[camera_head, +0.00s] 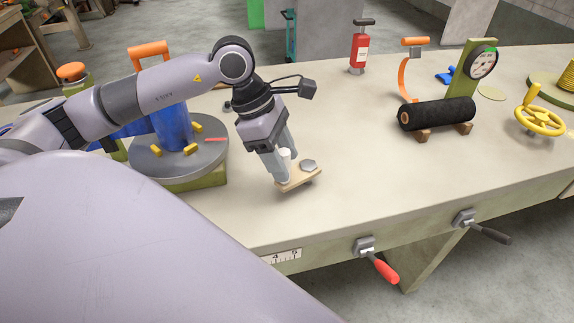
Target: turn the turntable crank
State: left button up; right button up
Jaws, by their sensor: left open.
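The turntable (150,165) is a round grey disc on a green base at the left of the bench. A blue body with yellow tabs stands on it. To its right lies a flat tan crank arm (303,181) with a grey hexagonal hub (309,165) and an upright white knob (285,155). My left gripper (282,176) points down at the knob end of the arm. Its fingers are open, with the knob between or just beside them; I cannot tell whether they touch it. The fingers hide part of the arm. My right gripper is not in view.
A black roll (437,114) on a stand, a dial gauge (483,63) and a yellow handwheel (540,121) are to the right. Red (383,268) and black (491,234) handles jut from the front edge. The bench middle is clear.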

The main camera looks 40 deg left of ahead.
pick_arm(q)
jog(key=shift+v, duration=2.25)
